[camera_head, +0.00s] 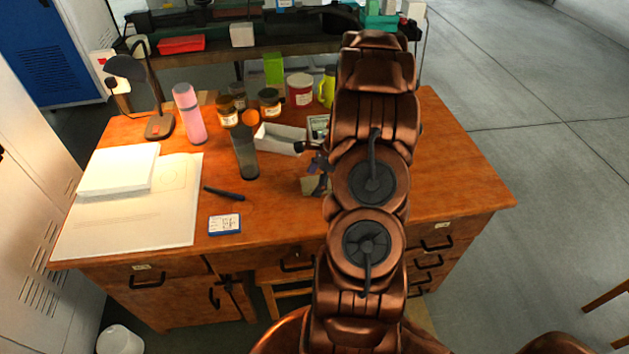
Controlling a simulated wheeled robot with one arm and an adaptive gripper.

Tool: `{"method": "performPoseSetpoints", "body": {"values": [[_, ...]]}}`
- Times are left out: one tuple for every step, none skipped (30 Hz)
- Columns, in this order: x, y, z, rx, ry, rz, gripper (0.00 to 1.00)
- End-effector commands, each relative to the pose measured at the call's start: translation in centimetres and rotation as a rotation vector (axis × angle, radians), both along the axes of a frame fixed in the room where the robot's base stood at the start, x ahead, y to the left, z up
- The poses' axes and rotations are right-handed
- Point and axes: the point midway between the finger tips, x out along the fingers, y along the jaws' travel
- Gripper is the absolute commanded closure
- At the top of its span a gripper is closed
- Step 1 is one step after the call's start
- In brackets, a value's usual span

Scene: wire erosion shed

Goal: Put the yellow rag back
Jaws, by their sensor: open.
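My arm reaches from the bottom over the right part of the wooden desk (450,165). My gripper (312,167) shows only in part at the arm's left side, over the desk, with its dark fingers apart. A small dull tan-yellow patch (309,187) lies just below the gripper, partly hidden by my arm. I cannot tell whether it is the yellow rag or whether the fingers touch it. No other cloth is clearly visible; my arm hides part of the desk.
A grey open tray (280,138) is left of the gripper. A dark tumbler with an orange top (245,155), a pink bottle (189,115), a lamp (157,125) and several jars stand nearby. Papers (130,215) cover the left. The desk's right side is clear.

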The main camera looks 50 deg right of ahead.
Motion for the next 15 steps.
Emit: {"method": "performPoseSetpoints", "body": {"values": [[0.0,-0.1,0.3,-0.001,-0.001,0.000,0.13],[-0.1,-0.2,0.4,-0.001,-0.001,-0.001,0.13],[-0.1,-0.3,0.7,-0.001,-0.001,-0.001,0.13],[-0.2,-0.4,1.0,0.000,-0.002,-0.001,0.13],[-0.3,-0.5,1.4,-0.002,-0.003,0.000,0.13],[-0.4,-0.7,1.9,-0.003,-0.003,-0.001,0.13],[-0.5,-0.9,2.3,-0.005,-0.004,0.000,0.13],[-0.6,-1.1,2.7,-0.007,-0.004,-0.001,0.13],[-0.8,-1.4,3.4,-0.007,-0.004,-0.002,0.13],[-0.9,-1.5,3.9,-0.006,-0.005,-0.001,0.13],[-1.0,-1.6,4.4,-0.005,-0.004,0.000,0.13],[-1.2,-1.9,5.1,-0.007,-0.004,-0.001,0.13],[-1.4,-2.2,5.7,-0.009,-0.005,-0.002,0.13],[-1.5,-2.3,6.2,-0.008,-0.004,-0.002,0.13],[-1.7,-2.4,6.9,-0.006,-0.003,0.000,0.13]]}}
